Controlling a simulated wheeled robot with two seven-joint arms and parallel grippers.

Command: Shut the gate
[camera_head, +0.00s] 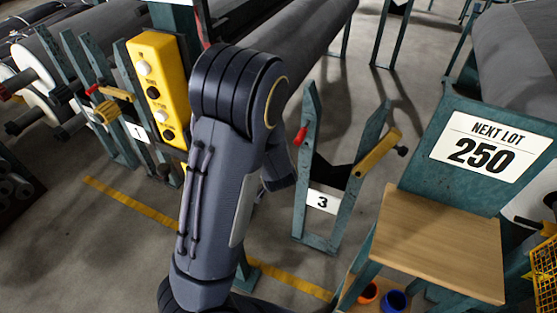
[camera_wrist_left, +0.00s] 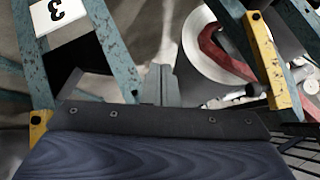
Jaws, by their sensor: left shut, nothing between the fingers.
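The stand marked 3 (camera_head: 323,201) has two worn teal posts. A yellow bar (camera_head: 377,153) sits at its right post and slants up to the right, with a dark knob at its end. A red grip (camera_head: 300,136) is on the left post. The bar does not visibly span the posts. In the left wrist view the number 3 plate (camera_wrist_left: 57,14) appears turned over, and a yellow piece (camera_wrist_left: 38,125) shows at the left edge. My left gripper (camera_wrist_left: 160,84) is shut and empty, close beside a teal post. My arm hides it in the head view. My right gripper is not in view.
A yellow button box (camera_head: 158,88) hangs behind my arm. A stand marked 1 (camera_head: 137,131) is at left. A "NEXT LOT 250" sign (camera_head: 483,146) stands above a wooden shelf (camera_head: 440,240) at right. Grey rolls (camera_head: 305,35) lie behind. Floor shows between the stands.

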